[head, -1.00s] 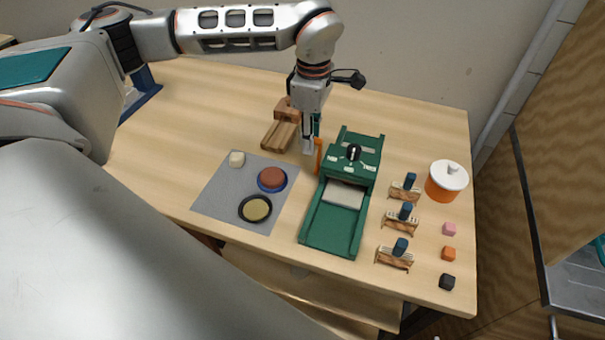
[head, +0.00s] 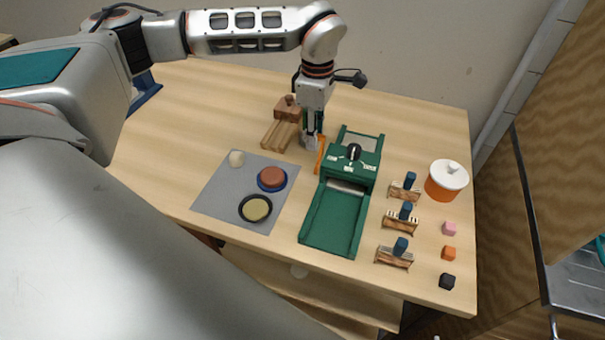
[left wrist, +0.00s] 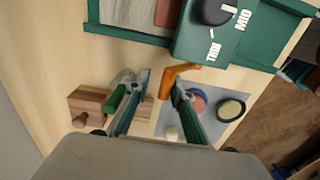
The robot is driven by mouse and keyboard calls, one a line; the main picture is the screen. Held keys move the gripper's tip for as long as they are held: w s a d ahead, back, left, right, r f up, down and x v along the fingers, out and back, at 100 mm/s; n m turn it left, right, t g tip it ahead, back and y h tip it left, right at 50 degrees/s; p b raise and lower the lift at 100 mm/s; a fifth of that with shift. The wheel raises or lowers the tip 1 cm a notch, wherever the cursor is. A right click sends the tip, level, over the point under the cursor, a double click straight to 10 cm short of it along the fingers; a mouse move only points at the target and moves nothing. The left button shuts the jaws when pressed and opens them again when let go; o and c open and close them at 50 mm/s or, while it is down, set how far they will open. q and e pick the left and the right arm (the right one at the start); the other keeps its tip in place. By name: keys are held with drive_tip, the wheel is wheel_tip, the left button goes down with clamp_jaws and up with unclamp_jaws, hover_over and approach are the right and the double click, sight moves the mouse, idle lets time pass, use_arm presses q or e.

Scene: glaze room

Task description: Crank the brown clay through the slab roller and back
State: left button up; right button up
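The green slab roller (head: 334,218) stands on the table with its front bed bare. A dark thickness knob (head: 354,152) is on its top; the left wrist view shows the knob (left wrist: 212,10) beside THIN and MID. A brown patch (left wrist: 168,12) shows on the far bed in that view; I cannot tell whether it is clay. The orange crank (head: 320,156) is on the roller's left side. My left gripper (head: 312,146) is beside it. In the left wrist view its fingers are apart, with the crank handle (left wrist: 166,86) between them, nearer the right finger. My right gripper is out of view.
Left of the roller, a grey mat (head: 215,192) holds a red-brown disc (head: 271,178), a yellow disc (head: 256,208) and a white lump (head: 236,159). A wooden tool (head: 280,133) lies behind. Blue-handled tools (head: 400,247), small cubes (head: 449,253) and a lidded orange jar (head: 444,187) stand right.

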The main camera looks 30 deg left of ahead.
use_arm(q)
drive_tip(key=shift+w+a+f, duration=0.15)
drive_tip(key=shift+w+f, duration=0.4)
drive_tip(key=shift+f, duration=0.05)
drive_tip(key=shift+s+r+p, duration=0.35)
drive_tip(key=shift+s+r, duration=0.1)
drive_tip(key=shift+s, duration=0.15)
drive_tip(key=s, duration=0.1)
drive_tip(key=p, duration=0.1)
drive_tip(key=s+d+r, duration=0.1)
drive_tip(key=shift+s, duration=0.35)
drive_tip(key=shift+s+r, duration=0.1)
drive_tip(key=shift+s+d+r, duration=0.15)
drive_tip(key=shift+s+r, duration=0.1)
drive_tip(key=shift+s, duration=0.25)
drive_tip(key=shift+s+d+r, duration=0.1)
drive_tip(key=shift+s+r, duration=0.15)
drive_tip(key=shift+s, duration=0.25)
